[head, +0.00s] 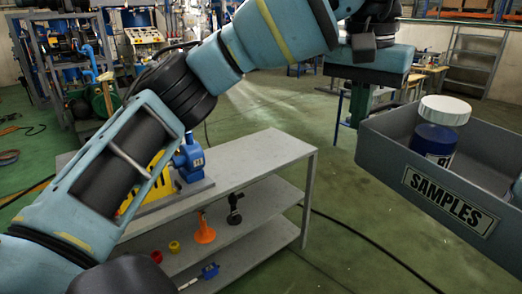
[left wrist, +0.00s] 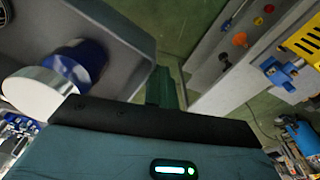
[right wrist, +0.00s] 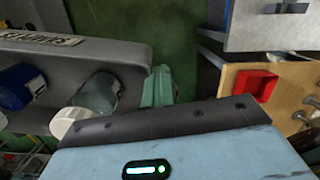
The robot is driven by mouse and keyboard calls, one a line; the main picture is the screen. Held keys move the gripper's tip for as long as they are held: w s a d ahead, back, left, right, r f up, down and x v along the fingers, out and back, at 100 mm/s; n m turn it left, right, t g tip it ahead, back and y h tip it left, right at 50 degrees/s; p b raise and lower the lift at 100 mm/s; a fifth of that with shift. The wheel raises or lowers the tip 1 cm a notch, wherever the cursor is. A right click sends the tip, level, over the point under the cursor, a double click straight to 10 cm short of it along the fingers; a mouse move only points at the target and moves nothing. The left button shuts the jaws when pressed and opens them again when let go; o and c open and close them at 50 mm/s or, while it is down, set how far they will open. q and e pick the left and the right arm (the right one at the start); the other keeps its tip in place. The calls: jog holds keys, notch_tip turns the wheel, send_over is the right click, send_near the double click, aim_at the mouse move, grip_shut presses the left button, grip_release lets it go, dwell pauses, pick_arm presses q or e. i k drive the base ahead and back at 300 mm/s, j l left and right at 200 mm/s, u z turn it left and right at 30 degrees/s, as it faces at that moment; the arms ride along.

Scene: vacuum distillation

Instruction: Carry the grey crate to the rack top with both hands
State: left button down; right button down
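The grey crate (head: 385,155) with a "SAMPLES" label is at the right of the head view, in the air above the green floor and looking roughly level. A blue jar with a white lid (head: 437,128) stands in it; the right wrist view also shows a clear greenish jar (right wrist: 98,92). My left gripper (head: 362,112) is shut on the crate's left end wall. My right gripper (right wrist: 158,86) is shut on the other end wall, outside the head view. The grey rack (head: 255,152) is left of the crate, partly hidden by my left arm.
A blue device (head: 190,160) and a yellow part (head: 160,178) occupy the rack top's left; its right part is bare. An orange funnel (head: 204,230) and small items are on the lower shelf. A wooden cabinet with a red bin (right wrist: 262,84) shows beside my right gripper. A cable crosses the floor.

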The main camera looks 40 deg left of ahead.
aim_at(252, 152)
jog(key=i, duration=3.85)
jog(key=z, duration=1.25)
